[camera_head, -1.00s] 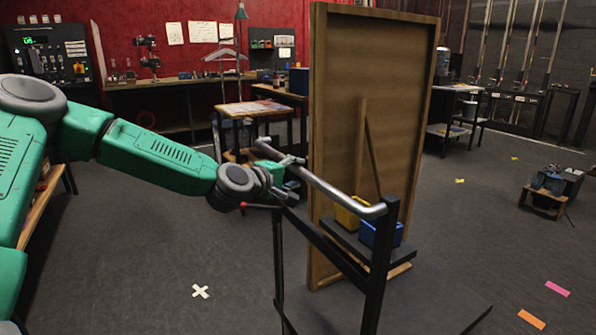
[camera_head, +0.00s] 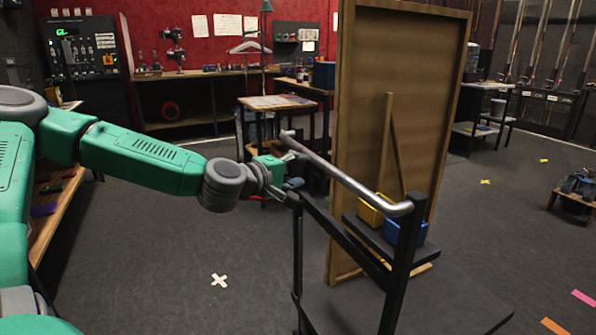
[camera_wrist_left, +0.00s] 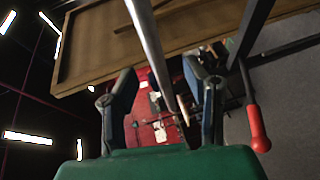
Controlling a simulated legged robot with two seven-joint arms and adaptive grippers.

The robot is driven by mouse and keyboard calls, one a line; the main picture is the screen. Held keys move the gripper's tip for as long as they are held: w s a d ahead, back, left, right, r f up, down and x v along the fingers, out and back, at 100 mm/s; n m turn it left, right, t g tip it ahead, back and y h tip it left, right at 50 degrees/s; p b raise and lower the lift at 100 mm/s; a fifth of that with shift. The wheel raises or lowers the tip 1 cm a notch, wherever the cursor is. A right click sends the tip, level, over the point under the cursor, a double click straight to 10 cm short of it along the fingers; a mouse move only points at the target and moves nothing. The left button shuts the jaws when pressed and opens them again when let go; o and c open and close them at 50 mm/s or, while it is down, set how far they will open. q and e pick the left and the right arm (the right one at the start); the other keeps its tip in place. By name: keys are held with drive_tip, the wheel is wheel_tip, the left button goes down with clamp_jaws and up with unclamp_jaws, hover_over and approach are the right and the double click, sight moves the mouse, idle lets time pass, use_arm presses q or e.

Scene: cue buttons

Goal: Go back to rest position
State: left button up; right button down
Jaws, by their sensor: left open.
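My left arm, green with grey joints, reaches in from the left in the head view. Its gripper (camera_head: 284,182) is beside the far left end of the cart's metal handle bar (camera_head: 350,182). In the left wrist view the two fingers (camera_wrist_left: 165,100) stand apart, with the bar (camera_wrist_left: 148,40) crossing the view between them; I cannot tell whether they touch it. A red-tipped lever (camera_wrist_left: 257,128) shows at the right there. My right gripper is not in view.
The black cart carries a tall wooden panel (camera_head: 410,120), a yellow box (camera_head: 371,212) and a blue box (camera_head: 405,232). A wooden table (camera_head: 277,103) and a workbench (camera_head: 205,78) stand behind. Grey floor with a white cross (camera_head: 219,280) is clear at the front left.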

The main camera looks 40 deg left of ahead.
use_arm(q)
drive_tip(key=shift+s+d, duration=0.1)
idle(0.3)
drive_tip(key=s+d+f+m+g+h+p, duration=0.1)
drive_tip(key=s+d+f+m+g, duration=0.35)
drive_tip(key=f, duration=0.55)
drive_tip(key=s+d+f+m+g, duration=0.35)
drive_tip(key=d+f, duration=0.25)
drive_tip(key=f, duration=0.3)
drive_tip(key=s+d+f+m+g, duration=0.2)
drive_tip(key=s+f, duration=0.3)
drive_tip(key=s, duration=0.3)
drive_tip(key=s+d+f+m+g+p, duration=0.1)
drive_tip(key=s+f+m, duration=0.3)
drive_tip(key=s, duration=0.5)
drive_tip(key=s+d+f+m+g+y, duration=0.1)
drive_tip(key=s+d+f+m+g, duration=0.2)
drive_tip(key=s+f, duration=0.3)
drive_tip(key=s+d+g, duration=0.1)
drive_tip(key=s, duration=0.1)
drive_tip(key=shift+s+f+m, duration=0.3)
drive_tip(key=shift+s+m, duration=0.05)
drive_tip(key=shift+m, duration=0.05)
drive_tip(key=shift+w, duration=0.1)
